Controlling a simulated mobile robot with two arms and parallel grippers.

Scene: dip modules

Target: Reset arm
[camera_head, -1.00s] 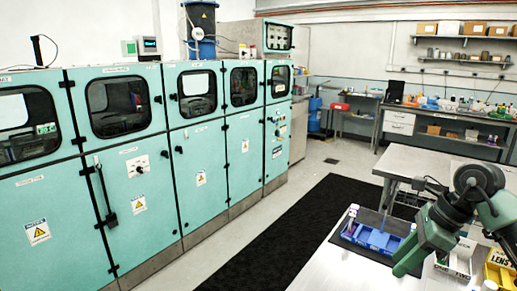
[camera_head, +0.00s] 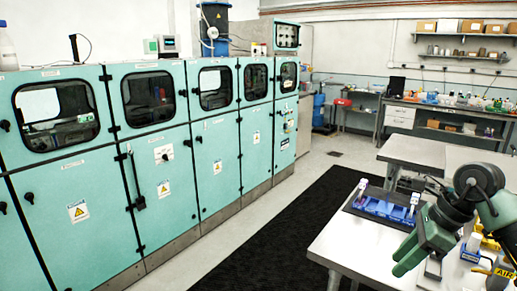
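My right arm comes in from the right edge, above the near metal table (camera_head: 335,248). Its green gripper (camera_head: 402,260) points down and left, over the table, just in front of the blue tray (camera_head: 387,209). I see nothing held between its fingers, but they lie so close together in this view that I cannot tell whether they are open or shut. My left arm and gripper are not in view.
The tray sits on a dark mat, with a small upright tube (camera_head: 362,188) at its left end. Teal cabinets (camera_head: 215,160) line the left; a black floor mat (camera_head: 290,225) lies between.

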